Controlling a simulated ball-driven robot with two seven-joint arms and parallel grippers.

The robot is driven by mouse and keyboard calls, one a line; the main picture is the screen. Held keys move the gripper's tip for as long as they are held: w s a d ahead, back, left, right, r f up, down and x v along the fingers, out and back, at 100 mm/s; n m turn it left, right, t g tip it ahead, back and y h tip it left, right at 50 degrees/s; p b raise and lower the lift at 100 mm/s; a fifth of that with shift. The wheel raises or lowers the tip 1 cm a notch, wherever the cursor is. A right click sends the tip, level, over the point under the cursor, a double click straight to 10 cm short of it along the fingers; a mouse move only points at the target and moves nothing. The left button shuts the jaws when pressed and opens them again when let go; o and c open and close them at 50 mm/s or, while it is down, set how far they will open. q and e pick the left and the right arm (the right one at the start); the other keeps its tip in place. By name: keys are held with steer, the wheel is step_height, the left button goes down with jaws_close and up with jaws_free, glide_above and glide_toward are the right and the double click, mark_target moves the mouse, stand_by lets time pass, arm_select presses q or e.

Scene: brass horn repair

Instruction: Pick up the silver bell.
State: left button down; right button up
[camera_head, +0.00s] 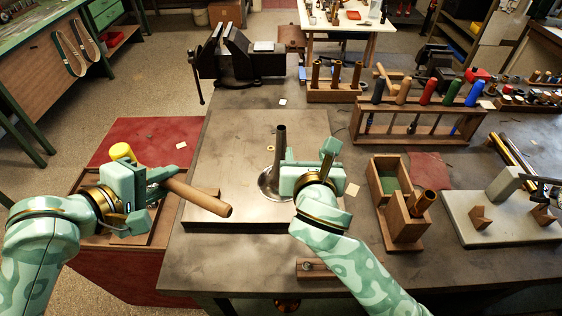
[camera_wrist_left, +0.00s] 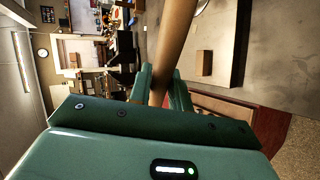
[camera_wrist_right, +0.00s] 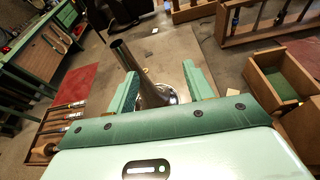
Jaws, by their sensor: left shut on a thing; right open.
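The silver bell (camera_head: 269,183) stands flare-down on the wooden board (camera_head: 225,135), its dark narrow tube (camera_head: 280,145) pointing up. My right gripper (camera_head: 306,162) is open and empty, just right of the bell and partly covering its flare. In the right wrist view the bell (camera_wrist_right: 152,93) shows between the open fingers, with no visible grip on it. My left gripper (camera_head: 160,182) is shut on the wooden handle of a mallet (camera_head: 200,196) with a yellow head, left of the board. The handle also shows between the fingers in the left wrist view (camera_wrist_left: 178,45).
A vise (camera_head: 245,62) stands behind the board. A block with upright wooden pegs (camera_head: 335,95) and a rack of coloured handles (camera_head: 415,122) are at the back right. A green-lined wooden box (camera_head: 395,232) stands right of my right arm. The board's left part is clear.

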mark_target(285, 145)
steer(key=s+a+r, duration=0.1)
steer(key=s+a, duration=0.1)
steer(key=a, duration=0.2)
steer(key=x, duration=0.5)
steer(key=shift+w+a+f, duration=0.15)
steer(key=shift+w+f, duration=0.05)
steer(key=shift+f, duration=0.05)
steer(key=x, duration=0.5)
steer(key=shift+w+a+f, duration=0.3)
steer(key=shift+a+f, duration=0.05)
jaws_close()
